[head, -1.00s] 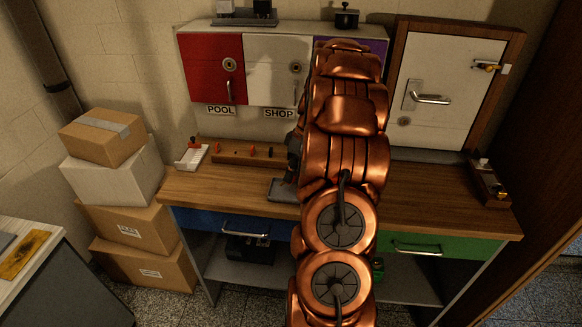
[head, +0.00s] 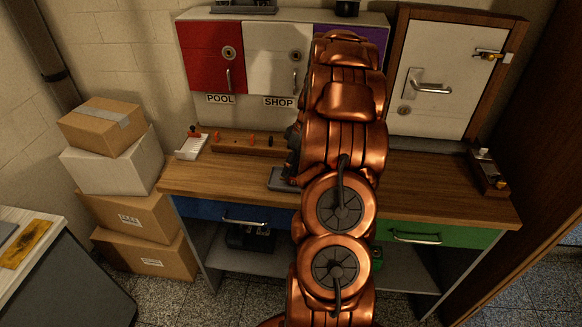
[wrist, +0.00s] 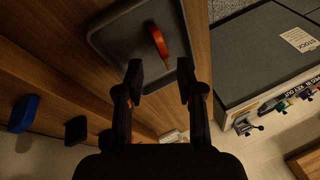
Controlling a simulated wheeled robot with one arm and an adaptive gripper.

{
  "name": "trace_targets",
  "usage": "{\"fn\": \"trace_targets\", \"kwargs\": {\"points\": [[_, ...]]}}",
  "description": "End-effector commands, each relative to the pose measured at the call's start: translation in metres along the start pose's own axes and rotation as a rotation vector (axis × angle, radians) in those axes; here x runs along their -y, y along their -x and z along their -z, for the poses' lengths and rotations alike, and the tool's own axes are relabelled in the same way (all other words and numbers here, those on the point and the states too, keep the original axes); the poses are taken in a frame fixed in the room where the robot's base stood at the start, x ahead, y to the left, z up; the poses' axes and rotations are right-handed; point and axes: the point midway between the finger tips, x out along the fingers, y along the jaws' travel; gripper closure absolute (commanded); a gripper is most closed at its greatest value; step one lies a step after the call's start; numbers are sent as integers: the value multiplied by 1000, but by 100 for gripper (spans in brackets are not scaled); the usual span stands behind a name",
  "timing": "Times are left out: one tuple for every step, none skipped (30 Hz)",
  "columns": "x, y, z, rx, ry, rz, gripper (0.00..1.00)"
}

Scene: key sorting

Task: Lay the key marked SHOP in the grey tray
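The grey tray (wrist: 118,30) lies on the wooden bench, past my fingertips in the wrist view. In the head view its left part (head: 280,180) shows beside my arm, which hides the rest. A red-orange key (wrist: 158,46) appears to lie in the tray, tilted; no marking on it is legible. My gripper (wrist: 160,80) is open, its two dark fingers apart with nothing between them. The key is just beyond the fingertips, apart from them. In the head view my gripper is mostly hidden behind my copper arm.
A wooden rack (head: 230,145) with several keys stands behind the tray. A white holder (head: 190,147) is at the bench's left. Boxes are stacked left. Bare bench (head: 425,190) lies right.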

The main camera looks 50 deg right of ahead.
Motion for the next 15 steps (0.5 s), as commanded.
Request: {"fn": "trace_targets", "kwargs": {"points": [[0, 0, 0, 0, 0, 0, 63], [0, 0, 0, 0, 0, 0, 63], [0, 0, 0, 0, 0, 0, 63], [0, 0, 0, 0, 0, 0, 63], [0, 1, 0, 0, 0, 0, 63], [0, 3, 0, 0, 0, -1, 63], [0, 5, 0, -1, 1, -2, 63], [-1, 7, 1, -2, 1, -3, 63], [-1, 12, 1, -3, 1, -5, 63], [-2, 16, 2, -4, 1, -6, 63], [-2, 20, 2, -4, 2, -7, 63], [-1, 27, 1, -4, 2, -6, 63], [-1, 32, 1, -3, 2, -5, 63], [-1, 38, 1, -3, 2, -5, 63], [-1, 45, 1, -4, 2, -6, 63]]}}
